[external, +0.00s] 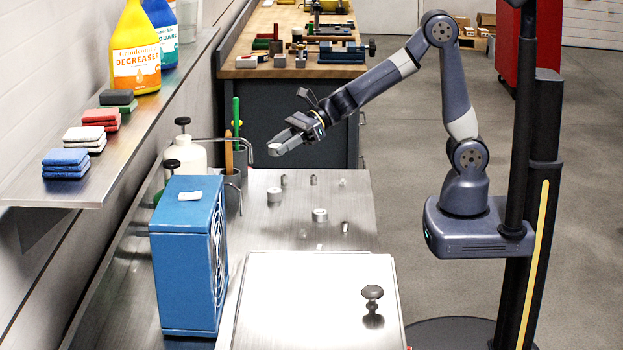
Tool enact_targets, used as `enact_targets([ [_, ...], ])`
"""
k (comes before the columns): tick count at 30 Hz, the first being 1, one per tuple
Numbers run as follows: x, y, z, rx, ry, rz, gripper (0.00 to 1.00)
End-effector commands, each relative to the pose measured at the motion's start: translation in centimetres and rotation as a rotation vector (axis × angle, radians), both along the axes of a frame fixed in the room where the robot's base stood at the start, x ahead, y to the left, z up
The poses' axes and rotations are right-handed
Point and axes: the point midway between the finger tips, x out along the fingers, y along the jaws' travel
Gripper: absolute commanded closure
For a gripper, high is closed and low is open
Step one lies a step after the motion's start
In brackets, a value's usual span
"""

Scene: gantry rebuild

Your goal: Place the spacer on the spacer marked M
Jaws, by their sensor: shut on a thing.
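My gripper (281,145) is in the air above the far left part of the steel table (300,230). It is shut on a small pale grey piece, the spacer (274,149), at its fingertips. Below stand two short, wide metal cylinders that look like spacers: one at the left (274,196) and one nearer the middle (320,215). Both are clear of my gripper. No letter M can be read on either, so I cannot tell which is the marked one.
Small metal pins (345,227) stand around the cylinders. A blue fan box (188,262) and a lidded steel cover (300,290) are nearer the camera. A cup with tools (234,180) and a white bottle (186,158) stand at the left. A shelf (130,130) overhangs there.

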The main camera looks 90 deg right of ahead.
Motion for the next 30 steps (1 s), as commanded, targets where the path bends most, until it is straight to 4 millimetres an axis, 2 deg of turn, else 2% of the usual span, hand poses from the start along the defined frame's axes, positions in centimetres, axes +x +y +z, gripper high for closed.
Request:
enact_targets([
  [2,0.6,0.1,-0.7,0.0,0.002,-0.005,0.88],
  [9,0.7,0.0,-5.2,0.002,0.003,-0.008,0.88],
  [14,0.7,0.0,-6.5,0.002,0.001,-0.007,0.88],
  [21,0.6,0.0,-9.7,0.001,0.002,-0.007,0.88],
  [30,0.7,0.0,-9.8,0.0,-0.001,-0.007,0.88],
])
